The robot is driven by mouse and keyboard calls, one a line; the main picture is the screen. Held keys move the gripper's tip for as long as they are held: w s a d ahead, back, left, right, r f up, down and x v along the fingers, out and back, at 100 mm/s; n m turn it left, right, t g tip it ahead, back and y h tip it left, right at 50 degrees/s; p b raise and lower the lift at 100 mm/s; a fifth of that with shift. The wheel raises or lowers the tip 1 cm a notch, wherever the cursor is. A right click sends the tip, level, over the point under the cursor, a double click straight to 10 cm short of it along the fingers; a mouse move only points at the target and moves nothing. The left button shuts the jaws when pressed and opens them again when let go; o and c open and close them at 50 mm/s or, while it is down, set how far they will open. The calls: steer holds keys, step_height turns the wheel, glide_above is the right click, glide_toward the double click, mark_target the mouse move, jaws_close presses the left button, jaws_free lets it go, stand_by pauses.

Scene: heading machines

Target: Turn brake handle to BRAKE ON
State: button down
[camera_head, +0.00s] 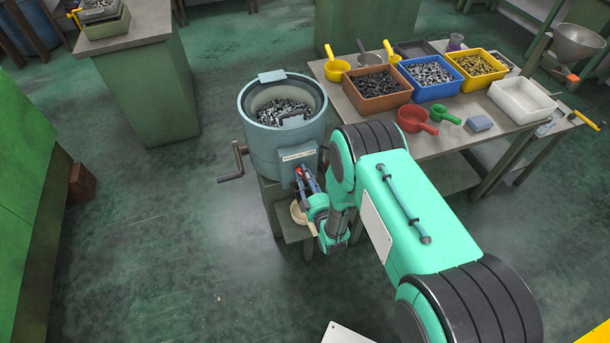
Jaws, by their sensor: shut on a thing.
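A blue-grey round drum machine (258,128) stands on a small stand, filled with metal parts. A pale label plate (297,155) is on a box at its front right. Just below the plate, a small red part (302,173), which looks like the brake handle, shows at my gripper's fingers. My gripper (305,177) is shut on this handle, at the front of the drum. The fingers and my wrist hide most of the handle, so its angle and any BRAKE ON marking cannot be read.
A crank (234,162) sticks out at the drum's left. A pale round dish (299,213) sits on the stand's lower shelf. A table (446,138) at right holds brown, blue, yellow and white bins and scoops.

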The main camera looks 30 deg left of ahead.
stand_by(0.3)
steer(key=c, duration=1.4)
jaws_free()
steer(key=shift+v, duration=5.95)
